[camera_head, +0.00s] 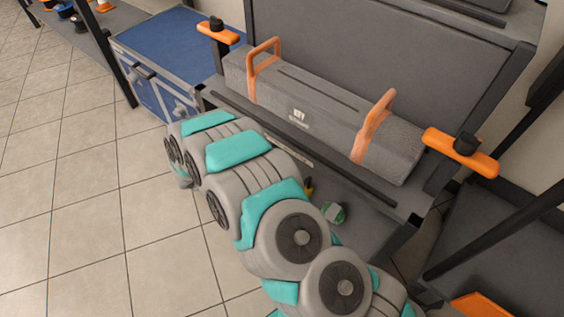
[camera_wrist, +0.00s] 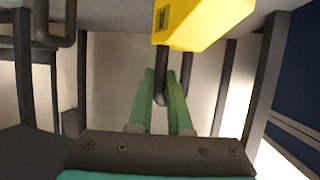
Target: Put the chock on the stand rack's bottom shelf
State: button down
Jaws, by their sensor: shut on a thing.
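The yellow chock (camera_wrist: 198,22) shows at the top of the wrist view, with a dark loop hanging from it. My gripper (camera_wrist: 166,76), with green fingers, is shut on that loop, and the chock's body lies beyond the fingertips. In the head view my arm hides most of the gripper; only a small yellow bit, likely the chock (camera_head: 309,188), shows beside it. The dark stand rack (camera_head: 310,160) stands in front of my arm. A grey lower surface (camera_head: 372,228) of it shows below the front bar; whether the chock touches it I cannot tell.
A long grey bag (camera_head: 318,112) with orange handles lies on the rack's upper level, between orange knobs (camera_head: 462,153). A blue-topped cabinet (camera_head: 165,45) stands to the left. Dark rack posts (camera_wrist: 268,75) flank the gripper in the wrist view. The tiled floor (camera_head: 80,190) at left is clear.

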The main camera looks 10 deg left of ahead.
jog(key=shift+f, duration=2.8)
jog(key=shift+f, duration=0.2)
jog(key=c, duration=0.8)
grip_release()
jog(key=shift+c, duration=0.2)
jog(key=shift+r, duration=0.15)
jog(key=shift+s+a+r, duration=0.1)
jog(key=shift+a, duration=0.05)
jog(key=v, duration=1.1)
jog(key=shift+s+a+r, duration=0.15)
jog(key=shift+s+r, duration=0.05)
jog(key=shift+r, duration=0.05)
